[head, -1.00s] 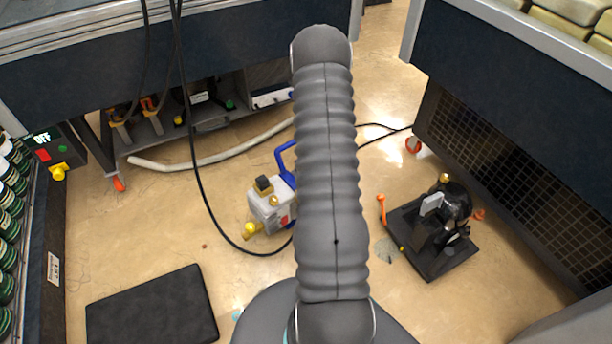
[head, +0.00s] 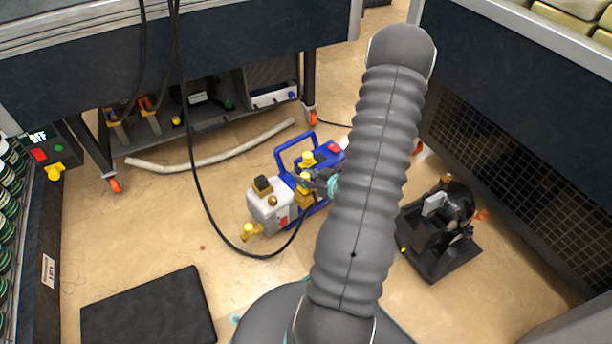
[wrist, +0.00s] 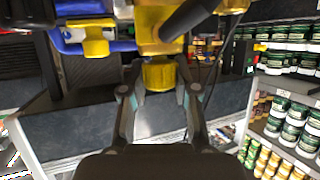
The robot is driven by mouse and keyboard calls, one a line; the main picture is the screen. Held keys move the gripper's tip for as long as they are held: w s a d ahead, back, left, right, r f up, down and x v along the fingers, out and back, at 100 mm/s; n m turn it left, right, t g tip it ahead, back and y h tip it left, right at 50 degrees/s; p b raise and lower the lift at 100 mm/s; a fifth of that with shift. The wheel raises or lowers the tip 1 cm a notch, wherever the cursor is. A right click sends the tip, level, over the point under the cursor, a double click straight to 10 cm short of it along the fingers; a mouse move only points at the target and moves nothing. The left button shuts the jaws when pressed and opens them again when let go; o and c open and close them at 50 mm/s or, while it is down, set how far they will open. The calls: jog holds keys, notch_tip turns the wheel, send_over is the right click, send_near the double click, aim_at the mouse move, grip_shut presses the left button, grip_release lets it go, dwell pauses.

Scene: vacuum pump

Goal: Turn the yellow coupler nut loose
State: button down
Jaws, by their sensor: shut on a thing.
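The vacuum pump stands on the floor in the head view, with a white body (head: 270,208), a blue frame (head: 283,158) and several yellow fittings. My gripper (head: 323,186) reaches the yellow fittings from the right, partly hidden by my arm. In the wrist view my gripper (wrist: 159,80) has one finger on each side of the yellow coupler nut (wrist: 159,75) and is shut on it. The nut sits below a larger yellow fitting (wrist: 152,22). The finger contacts are partly hidden.
A black cable (head: 190,150) hangs down and runs to the pump. A pale hose (head: 220,156) lies behind it. A black device (head: 440,225) stands right of my arm. A dark mat (head: 150,310) lies front left. Benches (head: 230,65) close off the back. Floor left of the pump is clear.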

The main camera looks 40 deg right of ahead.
jog(key=shift+n+y, duration=0.3)
jog(key=shift+y, duration=0.1)
jog(key=c, duration=0.8)
grip_release()
jog(key=shift+c, duration=0.2)
jog(key=v, duration=1.2)
jog(key=shift+r, duration=0.1)
